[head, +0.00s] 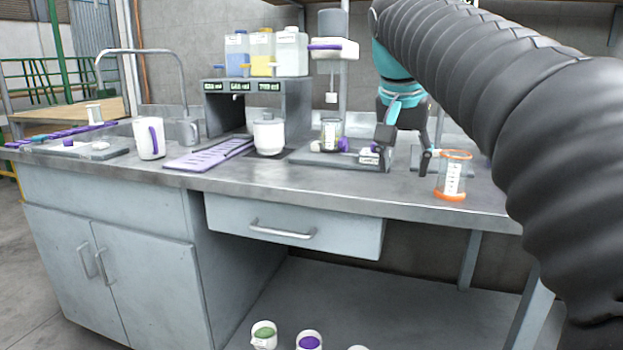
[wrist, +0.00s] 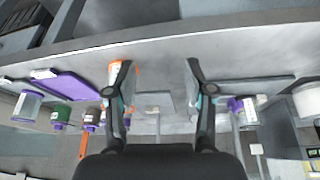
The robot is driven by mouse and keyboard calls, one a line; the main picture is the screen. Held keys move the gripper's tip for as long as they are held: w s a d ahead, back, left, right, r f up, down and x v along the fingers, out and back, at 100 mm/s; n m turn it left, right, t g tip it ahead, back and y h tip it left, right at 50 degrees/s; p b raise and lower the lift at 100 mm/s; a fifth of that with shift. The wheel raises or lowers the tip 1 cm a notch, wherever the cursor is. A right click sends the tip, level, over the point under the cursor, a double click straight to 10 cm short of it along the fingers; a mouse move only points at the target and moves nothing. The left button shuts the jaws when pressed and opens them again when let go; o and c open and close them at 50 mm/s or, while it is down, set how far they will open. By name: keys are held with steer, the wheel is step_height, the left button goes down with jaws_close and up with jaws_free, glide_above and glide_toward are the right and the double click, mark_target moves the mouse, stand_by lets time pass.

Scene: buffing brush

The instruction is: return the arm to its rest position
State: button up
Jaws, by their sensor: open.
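My arm, covered in a black ribbed sleeve, reaches in from the right in the head view. My gripper (head: 403,160) hangs over the right part of the metal counter (head: 330,188), fingers pointing down. In the wrist view my gripper (wrist: 158,72) has its two black fingers spread wide with nothing between them. A clear beaker with orange rims (head: 453,176) stands upright just right of the gripper in the head view. In the wrist view the orange-rimmed beaker (wrist: 134,82) is partly hidden behind the left finger.
Left of my gripper stand a mixer (head: 333,45) with a jar below it, a white lidded pot (head: 268,134) and a dispenser with bottles (head: 261,54). A white jug (head: 148,138) and purple tray (head: 208,155) sit further left. Cups (head: 264,335) stand below the counter.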

steer(key=s+f+n+y, duration=0.1)
steer(key=s+f+n, duration=0.1)
steer(key=s+f, duration=0.8)
steer(key=s+f+n+t+y, duration=0.1)
steer(key=s+f+n, duration=0.2)
steer(key=s+f, duration=0.8)
step_height(320, 180, down, 6)
steer(key=shift+s+d+f+t, duration=0.2)
steer(key=shift+s+d+t, duration=0.1)
steer(key=shift+d, duration=0.05)
